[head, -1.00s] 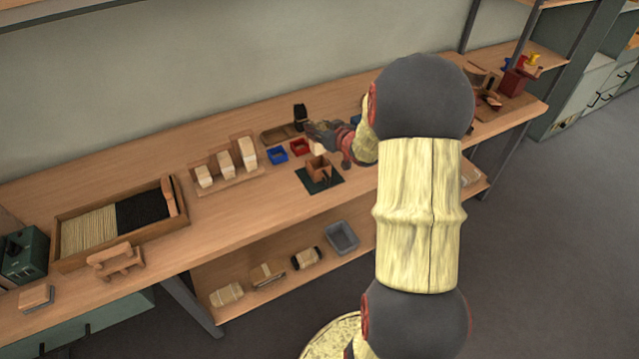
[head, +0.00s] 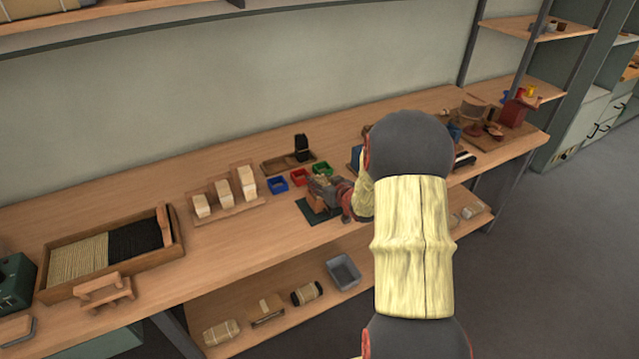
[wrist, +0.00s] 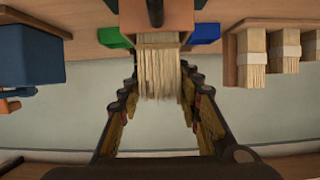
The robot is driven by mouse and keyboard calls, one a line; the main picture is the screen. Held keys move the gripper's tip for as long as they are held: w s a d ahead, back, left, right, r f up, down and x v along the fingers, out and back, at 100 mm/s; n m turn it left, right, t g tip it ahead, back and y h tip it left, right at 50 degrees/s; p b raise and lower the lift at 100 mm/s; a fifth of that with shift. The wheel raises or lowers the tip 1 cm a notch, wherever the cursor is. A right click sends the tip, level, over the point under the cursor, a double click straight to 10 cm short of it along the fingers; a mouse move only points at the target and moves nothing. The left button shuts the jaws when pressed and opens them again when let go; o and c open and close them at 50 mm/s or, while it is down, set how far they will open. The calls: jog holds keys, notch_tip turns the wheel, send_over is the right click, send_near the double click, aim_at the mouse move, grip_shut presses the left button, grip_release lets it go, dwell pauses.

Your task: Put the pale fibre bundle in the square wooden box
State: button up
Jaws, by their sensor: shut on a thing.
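The pale fibre bundle (wrist: 158,78) hangs between my fingers in the wrist view, with its banded end against the square wooden box (wrist: 170,15). I cannot tell whether that end is inside the box or only in front of it. My gripper (wrist: 159,92) is shut on the bundle, one finger on each side. In the head view my gripper (head: 324,187) is right over the box (head: 315,203) and hides most of it. The box stands on a dark green mat (head: 311,215). The bundle is hard to make out in the head view.
Blue (head: 278,185), red (head: 299,176) and green (head: 323,168) bins stand behind the box. A stand with pale banded blocks (head: 225,194) is to the left. A wooden tray with a dark brush (head: 302,148) is behind. The bench front between stand and mat is clear.

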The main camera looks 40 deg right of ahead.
jog(key=shift+f, duration=0.1)
jog(key=o, duration=1.2)
